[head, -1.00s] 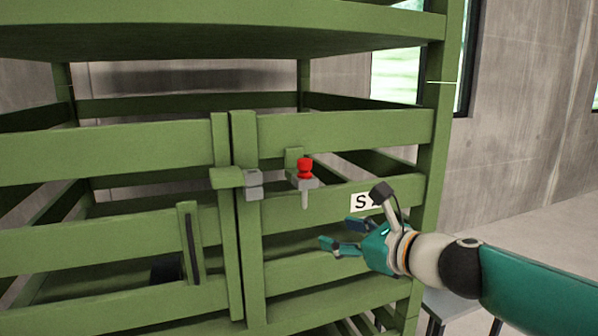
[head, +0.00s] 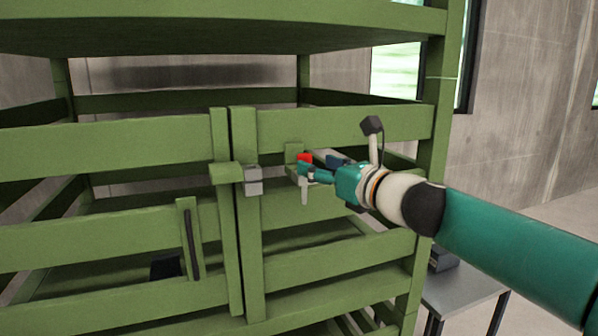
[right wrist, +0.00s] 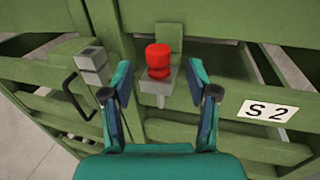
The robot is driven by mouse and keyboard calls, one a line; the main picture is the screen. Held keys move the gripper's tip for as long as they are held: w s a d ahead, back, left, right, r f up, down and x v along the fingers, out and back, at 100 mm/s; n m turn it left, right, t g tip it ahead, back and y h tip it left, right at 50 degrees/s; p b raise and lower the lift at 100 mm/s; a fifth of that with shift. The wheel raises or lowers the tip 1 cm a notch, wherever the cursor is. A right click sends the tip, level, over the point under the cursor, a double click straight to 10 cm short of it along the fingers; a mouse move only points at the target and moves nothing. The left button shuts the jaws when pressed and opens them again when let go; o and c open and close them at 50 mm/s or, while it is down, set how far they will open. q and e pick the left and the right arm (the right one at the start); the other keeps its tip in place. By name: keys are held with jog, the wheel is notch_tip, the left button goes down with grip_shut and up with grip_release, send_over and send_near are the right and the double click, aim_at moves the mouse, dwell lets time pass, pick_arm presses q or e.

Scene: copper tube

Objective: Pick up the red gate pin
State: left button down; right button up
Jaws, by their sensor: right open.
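The red gate pin (head: 304,158) sits upright in a grey bracket on the green gate, its shank (head: 304,190) showing below. In the head view my right gripper (head: 312,172) is at the pin and partly covers its head. In the right wrist view the whole red head (right wrist: 158,60) shows between and beyond the two open fingers (right wrist: 160,88), in its grey holder (right wrist: 155,85). The fingers are on either side, with gaps left and right. Whether they reach level with the head is hard to tell. My left gripper is not in view.
A grey latch block (head: 253,181) is on the gate left of the pin. A black handle (right wrist: 75,95) and an "S 2" label (right wrist: 266,110) show in the right wrist view. Green rails surround the pin. A grey table (head: 460,288) stands at the lower right.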

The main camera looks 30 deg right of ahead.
jog(key=w, duration=0.5)
jog(key=shift+w+a+f, duration=0.1)
jog(key=shift+w+a, duration=0.05)
jog(key=shift+a, duration=0.05)
grip_shut()
